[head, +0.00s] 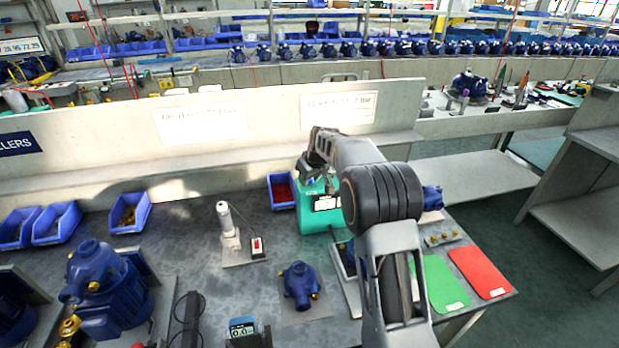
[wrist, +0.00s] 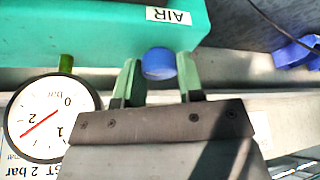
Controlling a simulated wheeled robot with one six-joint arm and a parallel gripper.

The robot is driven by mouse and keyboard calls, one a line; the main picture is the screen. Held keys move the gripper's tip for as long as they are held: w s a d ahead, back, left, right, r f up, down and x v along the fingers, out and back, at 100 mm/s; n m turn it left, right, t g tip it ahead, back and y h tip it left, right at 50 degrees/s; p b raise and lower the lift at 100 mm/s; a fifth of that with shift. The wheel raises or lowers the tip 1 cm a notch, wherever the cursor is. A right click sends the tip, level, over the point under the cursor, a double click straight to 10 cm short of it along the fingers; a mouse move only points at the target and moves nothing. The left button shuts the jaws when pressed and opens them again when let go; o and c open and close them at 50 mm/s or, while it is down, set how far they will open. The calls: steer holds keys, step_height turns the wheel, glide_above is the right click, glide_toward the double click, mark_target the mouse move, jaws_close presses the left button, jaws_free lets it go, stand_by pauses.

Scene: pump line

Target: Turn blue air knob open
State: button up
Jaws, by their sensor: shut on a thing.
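The blue air knob (wrist: 158,63) sits on the teal unit (wrist: 80,30) below a white label reading AIR (wrist: 168,15) in the wrist view. My gripper (wrist: 159,68) has one green-tipped finger on each side of the knob and is shut on it. In the head view the teal unit (head: 312,219) stands on the bench, partly behind my arm. The knob and fingertips cannot be made out there. A round pressure gauge (wrist: 52,118) with a red needle shows at the left of the wrist view.
Blue bins (head: 130,212) stand along the back left of the bench. A red-filled bin (head: 282,191) is just left of the teal unit. A blue pump part (head: 300,284) lies in front. Green (head: 437,284) and red (head: 480,272) mats lie at right.

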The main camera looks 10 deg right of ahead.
steer(key=o, duration=0.9)
steer(key=v, duration=1.4)
steer(key=shift+w, duration=0.1)
